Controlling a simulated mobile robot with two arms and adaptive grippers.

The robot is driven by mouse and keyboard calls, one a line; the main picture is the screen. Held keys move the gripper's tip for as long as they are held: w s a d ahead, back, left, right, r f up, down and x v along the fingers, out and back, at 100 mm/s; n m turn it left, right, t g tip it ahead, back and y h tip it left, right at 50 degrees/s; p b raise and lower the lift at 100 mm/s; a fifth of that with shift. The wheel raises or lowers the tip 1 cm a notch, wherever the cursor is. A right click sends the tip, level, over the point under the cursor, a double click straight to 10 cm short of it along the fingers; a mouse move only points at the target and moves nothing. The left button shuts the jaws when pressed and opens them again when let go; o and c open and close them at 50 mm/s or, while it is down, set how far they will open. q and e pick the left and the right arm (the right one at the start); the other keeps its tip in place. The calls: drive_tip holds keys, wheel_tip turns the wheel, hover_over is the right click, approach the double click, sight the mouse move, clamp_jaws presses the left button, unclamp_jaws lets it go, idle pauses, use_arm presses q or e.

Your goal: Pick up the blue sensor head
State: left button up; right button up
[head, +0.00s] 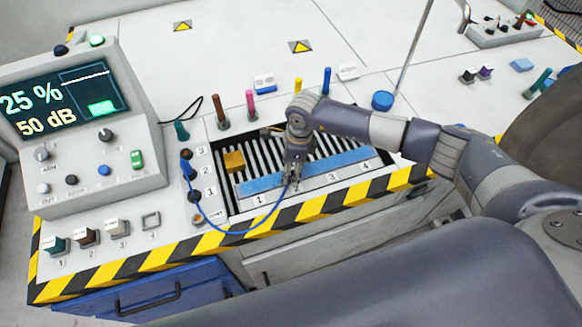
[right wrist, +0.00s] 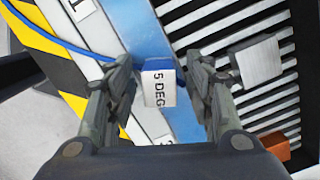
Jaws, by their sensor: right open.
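The blue sensor head (right wrist: 158,65) shows in the right wrist view, with a white face marked "5 DEG". It stands over a blue strip (right wrist: 180,118), which also shows in the head view (head: 345,162). My right gripper (right wrist: 160,92) has one finger on each side of the head. The fingers are open, with a gap visible at the left; contact at the right is unclear. In the head view my right gripper (head: 293,180) reaches down over the strip and largely hides the head. A blue cable (head: 205,217) runs from there to the console's left sockets. My left gripper is not in view.
A yellow block (head: 234,161) sits left on the slatted bed (head: 223,189). Several coloured pegs, including a pink one (head: 250,104), stand behind it. Teal, brown and grey blocks (head: 117,228) sit at front left beside an empty frame (head: 151,220). A display console (head: 120,165) rises at left.

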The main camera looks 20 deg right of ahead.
clamp_jaws()
idle(0.3)
